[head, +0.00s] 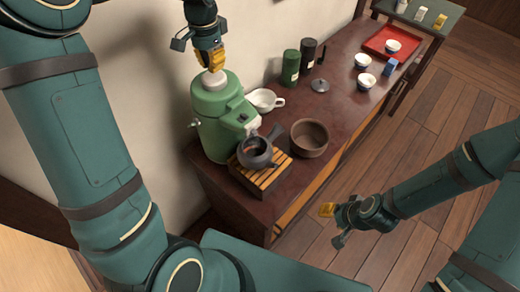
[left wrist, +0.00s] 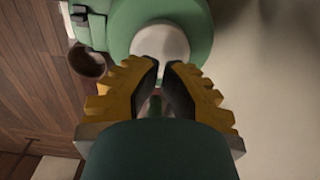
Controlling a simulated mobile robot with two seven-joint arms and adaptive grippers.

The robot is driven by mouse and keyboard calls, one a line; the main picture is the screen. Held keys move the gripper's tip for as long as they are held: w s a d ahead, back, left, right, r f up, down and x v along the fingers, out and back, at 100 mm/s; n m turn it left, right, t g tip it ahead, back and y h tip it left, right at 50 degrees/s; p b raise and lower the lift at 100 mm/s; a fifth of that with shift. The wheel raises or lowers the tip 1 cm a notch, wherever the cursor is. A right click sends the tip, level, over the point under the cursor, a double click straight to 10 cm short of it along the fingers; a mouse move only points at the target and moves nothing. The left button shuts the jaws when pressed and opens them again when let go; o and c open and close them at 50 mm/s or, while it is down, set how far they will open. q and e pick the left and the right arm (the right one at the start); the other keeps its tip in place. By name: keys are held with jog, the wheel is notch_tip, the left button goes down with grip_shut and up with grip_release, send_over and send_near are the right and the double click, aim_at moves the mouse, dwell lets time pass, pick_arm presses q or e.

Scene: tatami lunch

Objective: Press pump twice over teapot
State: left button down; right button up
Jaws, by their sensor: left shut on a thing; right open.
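A green pump dispenser (head: 222,118) with a white pump top (head: 213,80) stands at the left end of the dark sideboard. The pump top also shows in the left wrist view (left wrist: 160,40). My left gripper (head: 212,68) points down at the pump top. Its fingers are nearly together, shut at the top of the pump; the exact contact is hidden. The dark teapot (head: 257,152) sits on a slatted wooden stand (head: 262,180), in front of the dispenser and below its spout (head: 250,122). My right gripper (head: 334,224) is open and empty, beside the sideboard over the floor.
A brown bowl (head: 309,138) and a white spouted cup (head: 264,100) stand near the teapot. Green (head: 291,68) and black (head: 307,60) canisters stand by the wall. White cups and a red tray (head: 392,40) are farther along. The wooden floor (head: 440,110) at right is clear.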

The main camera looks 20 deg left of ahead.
aim_at(214, 77)
pick_arm(q)
jog(key=shift+f, duration=0.15)
jog(key=shift+f+b, duration=1.45)
jog(key=shift+f, duration=0.95)
jog(key=shift+r, duration=0.1)
jog(key=shift+r+p, duration=2.15)
jog(key=shift+r, duration=0.35)
notch_tip(214, 77, up, 6)
jog(key=p, duration=0.5)
